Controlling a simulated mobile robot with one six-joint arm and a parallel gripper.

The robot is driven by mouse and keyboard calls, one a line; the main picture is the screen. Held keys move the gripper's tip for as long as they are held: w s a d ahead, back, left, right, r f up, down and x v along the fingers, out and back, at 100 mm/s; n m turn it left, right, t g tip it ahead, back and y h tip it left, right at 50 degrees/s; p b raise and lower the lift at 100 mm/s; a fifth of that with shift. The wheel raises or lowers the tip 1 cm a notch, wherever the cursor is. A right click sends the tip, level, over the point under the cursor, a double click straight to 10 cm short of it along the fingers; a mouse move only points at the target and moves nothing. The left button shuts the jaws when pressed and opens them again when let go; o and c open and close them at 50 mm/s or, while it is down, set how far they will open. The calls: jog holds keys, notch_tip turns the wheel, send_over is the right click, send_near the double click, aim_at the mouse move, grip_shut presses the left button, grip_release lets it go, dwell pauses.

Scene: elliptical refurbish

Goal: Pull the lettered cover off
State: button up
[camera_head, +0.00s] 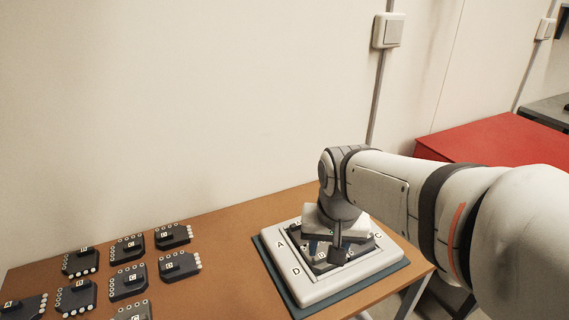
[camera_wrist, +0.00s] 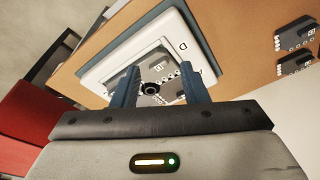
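A white square frame (camera_head: 294,283) with the letters A, D and C on its rim lies on a dark blue base on the table. Inside its opening are dark inset pieces with light round dots; one lettered inset cover (camera_wrist: 160,68) shows in the wrist view. My gripper (camera_wrist: 160,88) points down over the opening, its two blue fingers apart, with a round black knob (camera_wrist: 151,88) visible between them. I cannot tell whether the fingers touch anything. In the head view my gripper (camera_head: 325,255) and wrist hide much of the opening.
Several dark lettered plates (camera_head: 128,283) with light dots and raised blocks lie on the brown table (camera_head: 215,232) at the left. A red surface (camera_head: 490,145) stands behind at the right. A white wall rises behind the table.

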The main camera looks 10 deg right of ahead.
jog(key=w+f+m+g, duration=0.1)
jog(key=w+m, duration=0.5)
jog(key=w, duration=0.7)
jog(key=m+g, duration=0.1)
jog(key=m, duration=0.4)
send_near(294, 231)
jog(key=d, duration=0.1)
jog(key=w+d+r+b, duration=0.1)
jog(key=d, duration=0.1)
jog(key=shift+w+r, duration=0.15)
jog(key=shift+w, duration=0.1)
jog(key=shift+w+d+f+m, duration=0.1)
jog(key=shift+w+f+m, duration=0.3)
jog(key=shift+w, duration=0.05)
notch_tip(294, 231, down, 7)
jog(key=shift+f, duration=0.25)
grip_shut()
jog(key=c, duration=0.7)
grip_release()
jog(key=shift+r, duration=0.1)
grip_shut()
